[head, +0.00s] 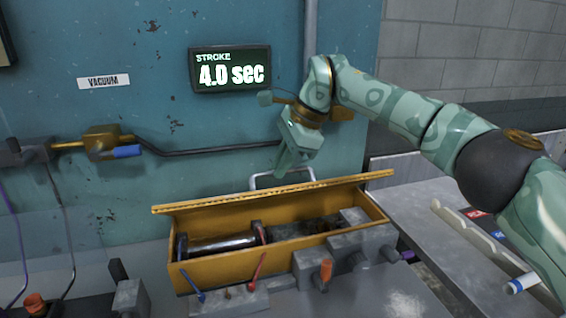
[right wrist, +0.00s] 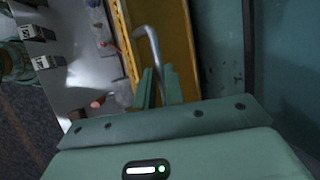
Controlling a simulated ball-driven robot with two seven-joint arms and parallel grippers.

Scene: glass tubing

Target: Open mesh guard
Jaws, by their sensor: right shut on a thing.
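The mesh guard (head: 350,182) is the yellow lid of a yellow trough (head: 225,268). It stands raised along the trough's back side, seen nearly edge-on, so its mesh face is not clear. A grey loop handle (head: 283,174) rises behind its upper edge. My right gripper (head: 281,172) comes down from above and is shut on the handle. In the right wrist view, the fingers (right wrist: 160,86) close around the handle bar (right wrist: 150,45), beside the yellow panel (right wrist: 178,38). My left gripper is not in view.
A glass tube (head: 220,243) lies inside the trough between grey fittings. A blue-green wall with a display (head: 230,69) and a dark pipe is close behind. The right-hand bench (head: 440,250) has bare space.

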